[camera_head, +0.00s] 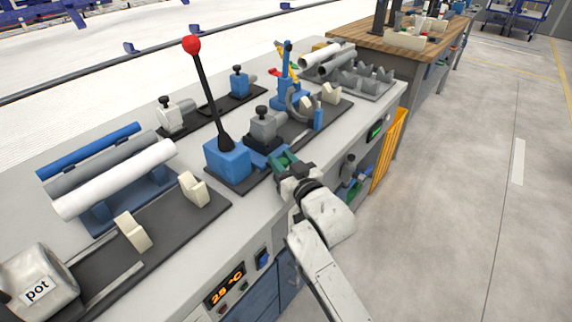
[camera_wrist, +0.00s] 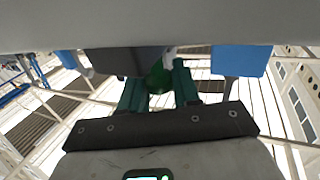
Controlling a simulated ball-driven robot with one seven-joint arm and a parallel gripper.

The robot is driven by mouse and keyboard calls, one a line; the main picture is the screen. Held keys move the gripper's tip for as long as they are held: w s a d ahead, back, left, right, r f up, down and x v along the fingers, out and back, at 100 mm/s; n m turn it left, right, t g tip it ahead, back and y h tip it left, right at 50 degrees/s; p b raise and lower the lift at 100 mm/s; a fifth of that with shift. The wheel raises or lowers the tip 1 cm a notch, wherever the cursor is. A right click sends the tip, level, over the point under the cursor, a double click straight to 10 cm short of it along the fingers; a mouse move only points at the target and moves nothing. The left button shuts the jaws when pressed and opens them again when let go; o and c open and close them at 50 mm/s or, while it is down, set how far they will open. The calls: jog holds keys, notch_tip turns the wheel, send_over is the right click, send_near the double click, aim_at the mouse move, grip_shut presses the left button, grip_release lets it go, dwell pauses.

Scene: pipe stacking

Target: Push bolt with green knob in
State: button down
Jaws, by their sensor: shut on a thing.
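My gripper (camera_head: 285,161) is at the front edge of the workbench, beside the blue lever block and the grey clamp. Its two green fingers also show in the wrist view (camera_wrist: 158,88). Between them is a round dark green knob (camera_wrist: 158,77), and the fingers are shut on it. In the head view the knob and its bolt cannot be made out behind the gripper. How far the bolt is in cannot be seen. In the wrist view the underside of a grey surface covers the top.
A blue block (camera_head: 228,160) with a tall red-knobbed lever stands left of my gripper. A grey clamp (camera_head: 265,127) with a black knob is just behind it. Pipes (camera_head: 115,177) lie on a rack at left. A pot (camera_head: 38,283) is at front left. Floor at right is clear.

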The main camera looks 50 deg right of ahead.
jog(key=shift+w+a+r, duration=0.1)
jog(key=shift+w+r, duration=0.1)
jog(key=shift+r, duration=0.15)
jog(key=c, duration=1)
grip_release()
jog(key=shift+w, duration=0.1)
jog(key=shift+o, duration=0.5)
jog(key=shift+f, duration=0.15)
jog(key=v, duration=1.1)
